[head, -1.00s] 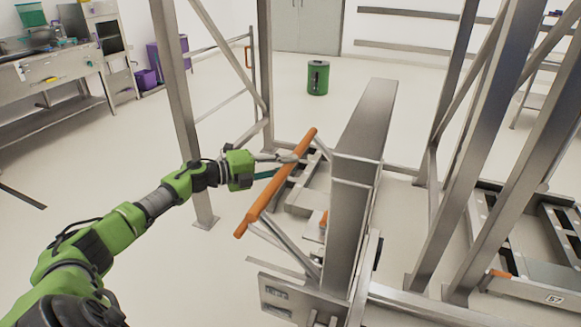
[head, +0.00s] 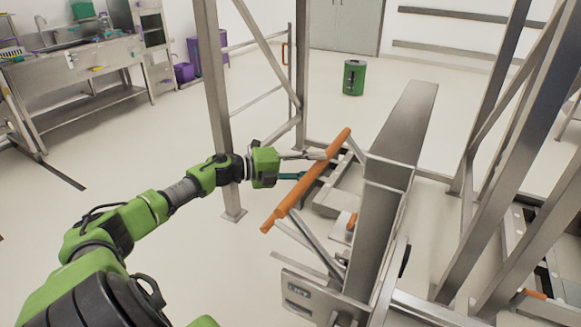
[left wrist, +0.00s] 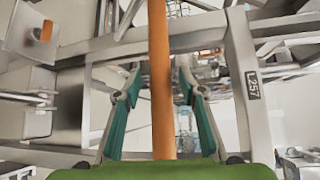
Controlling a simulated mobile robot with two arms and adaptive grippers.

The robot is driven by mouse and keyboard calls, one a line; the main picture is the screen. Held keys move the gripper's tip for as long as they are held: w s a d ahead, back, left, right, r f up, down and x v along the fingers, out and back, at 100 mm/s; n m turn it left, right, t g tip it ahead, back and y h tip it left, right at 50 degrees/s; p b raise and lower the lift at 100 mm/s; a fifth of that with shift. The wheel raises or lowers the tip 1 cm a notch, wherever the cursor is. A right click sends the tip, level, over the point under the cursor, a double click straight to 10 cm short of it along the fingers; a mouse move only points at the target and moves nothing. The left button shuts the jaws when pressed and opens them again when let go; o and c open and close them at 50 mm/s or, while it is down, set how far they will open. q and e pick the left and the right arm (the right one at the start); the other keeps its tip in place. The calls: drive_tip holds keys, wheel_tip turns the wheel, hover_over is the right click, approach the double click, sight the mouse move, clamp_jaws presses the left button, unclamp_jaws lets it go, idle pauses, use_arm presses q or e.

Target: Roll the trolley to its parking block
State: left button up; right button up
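The trolley is a grey metal frame with a long beam (head: 395,130) and a slanted orange handle bar (head: 307,180). My left gripper (head: 310,165) is at the upper half of this bar, with its fingers on either side of it. In the left wrist view the orange bar (left wrist: 162,110) runs upright between the two teal fingers, with a visible gap on each side, so the gripper is open around it. A label L257 (left wrist: 252,85) shows on a grey post there. I cannot make out a parking block. My right gripper is out of view.
Tall grey rack posts stand left (head: 222,120) and right (head: 500,180) of the trolley. A green bin (head: 354,77) stands on the floor beyond it. A steel sink counter (head: 75,60) is at the back left. Floor at the left and back is clear.

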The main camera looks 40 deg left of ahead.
use_arm(q)
drive_tip(key=v, duration=0.8)
drive_tip(key=shift+s+a, duration=0.15)
drive_tip(key=shift+s, duration=0.2)
drive_tip(key=shift+r, duration=0.1)
